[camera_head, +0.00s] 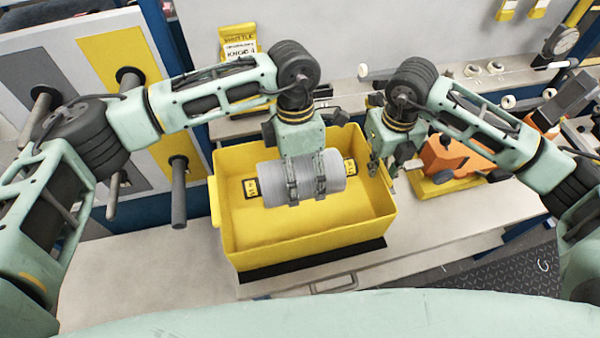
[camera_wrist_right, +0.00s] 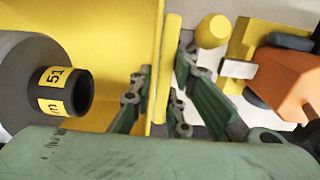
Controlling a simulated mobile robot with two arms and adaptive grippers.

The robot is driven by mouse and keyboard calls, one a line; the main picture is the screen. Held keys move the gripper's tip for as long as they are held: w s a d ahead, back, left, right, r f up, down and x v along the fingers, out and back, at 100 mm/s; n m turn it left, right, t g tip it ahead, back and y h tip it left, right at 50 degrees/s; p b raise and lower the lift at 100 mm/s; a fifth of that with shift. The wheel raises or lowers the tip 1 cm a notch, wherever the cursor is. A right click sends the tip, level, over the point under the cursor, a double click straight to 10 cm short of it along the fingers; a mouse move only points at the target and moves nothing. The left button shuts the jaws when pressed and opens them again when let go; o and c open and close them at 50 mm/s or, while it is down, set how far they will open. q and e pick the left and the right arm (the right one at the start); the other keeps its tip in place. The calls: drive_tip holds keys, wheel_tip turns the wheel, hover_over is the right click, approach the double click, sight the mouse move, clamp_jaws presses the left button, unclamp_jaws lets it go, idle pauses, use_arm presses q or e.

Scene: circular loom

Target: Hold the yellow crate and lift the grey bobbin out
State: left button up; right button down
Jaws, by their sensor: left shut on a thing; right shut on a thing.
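The yellow crate (camera_head: 318,237) stands on the pale bench, open at the top. The grey bobbin (camera_head: 332,172) is above or within the crate's opening, lying crosswise. My left gripper (camera_head: 306,188) is shut around the bobbin's middle from above. My right gripper (camera_head: 383,168) is shut on the crate's right wall near the far corner. In the right wrist view my right gripper (camera_wrist_right: 160,100) has its fingers on both sides of the yellow crate's wall (camera_wrist_right: 172,50). The bobbin's end with its dark core and yellow label (camera_wrist_right: 52,88) shows at the left there.
An orange device (camera_head: 452,157) on a yellow base sits right of the crate, close to my right gripper. Dark pegs (camera_head: 178,195) stick out from the panel at left. A yellow sign (camera_head: 238,45) stands behind. The bench front (camera_head: 150,265) is bare.

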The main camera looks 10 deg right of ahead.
sight(301, 167)
use_arm(q)
drive_tip(key=c, duration=1)
use_arm(e)
drive_tip(key=shift+f, duration=0.1)
use_arm(q)
drive_tip(key=shift+r, duration=4.1)
use_arm(e)
drive_tip(key=c, duration=1.6)
unclamp_jaws()
wheel_tip(301, 167, up, 12)
